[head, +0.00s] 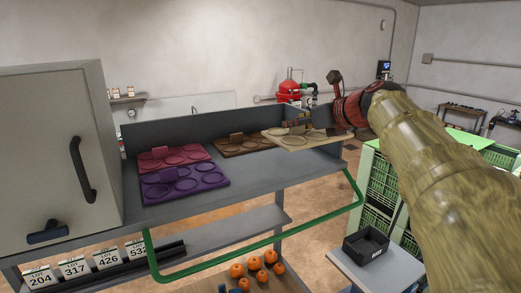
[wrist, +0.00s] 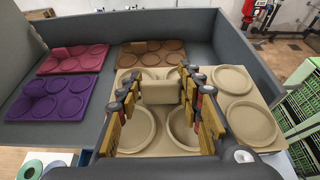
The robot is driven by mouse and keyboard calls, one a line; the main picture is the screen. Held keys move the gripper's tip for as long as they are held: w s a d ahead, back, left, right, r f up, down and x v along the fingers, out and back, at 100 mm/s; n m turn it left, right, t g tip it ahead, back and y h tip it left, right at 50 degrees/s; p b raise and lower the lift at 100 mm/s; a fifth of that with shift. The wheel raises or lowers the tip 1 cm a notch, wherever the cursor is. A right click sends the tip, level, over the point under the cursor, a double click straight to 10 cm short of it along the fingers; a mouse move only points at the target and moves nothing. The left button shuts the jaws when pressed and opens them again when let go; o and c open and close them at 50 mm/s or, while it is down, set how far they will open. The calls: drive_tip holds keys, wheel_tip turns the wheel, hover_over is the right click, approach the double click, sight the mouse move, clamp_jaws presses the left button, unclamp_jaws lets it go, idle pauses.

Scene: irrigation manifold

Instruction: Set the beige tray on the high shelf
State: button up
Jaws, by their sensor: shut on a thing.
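The beige tray (head: 298,141) has round recesses and a small upright tab. It is at the right end of the grey high shelf (head: 250,179), its near right part reaching to or past the shelf edge in the head view. My gripper (wrist: 165,95) is shut on the tray's tab, with its fingers on both sides of it. The beige tray (wrist: 245,108) fills the lower middle of the wrist view. It looks level; I cannot tell whether it touches the shelf surface. My gripper also shows in the head view (head: 300,124), partly hidden by my arm.
A brown tray (head: 241,143) lies just left of the beige one, with a red tray (head: 172,158) and a purple tray (head: 185,184) further left. A grey cabinet (head: 50,150) bounds the left. A green rail (head: 260,243) runs along the front. Green crates (head: 383,182) stand right.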

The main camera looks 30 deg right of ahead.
sight(285, 131)
drive_tip(key=w, duration=0.1)
drive_tip(key=w+a+f, duration=0.1)
drive_tip(key=w, duration=0.2)
drive_tip(key=shift+a+f+p, duration=0.25)
drive_tip(key=shift+f+p, duration=0.05)
drive_tip(key=shift+p, duration=0.05)
drive_tip(key=w+f, duration=0.1)
drive_tip(key=f, duration=0.1)
drive_tip(key=w+a+f, duration=0.1)
drive_tip(key=w, duration=0.1)
drive_tip(key=w+f, duration=0.1)
drive_tip(key=f, duration=0.1)
drive_tip(key=shift+w+a+f, duration=0.2)
drive_tip(key=shift+w+f, duration=0.1)
drive_tip(key=shift+f, duration=0.05)
drive_tip(key=shift+w+f, duration=0.15)
drive_tip(key=shift+f, duration=1.6)
drive_tip(key=shift+f, duration=0.2)
drive_tip(key=o, duration=1.2)
drive_tip(key=shift+r, duration=0.1)
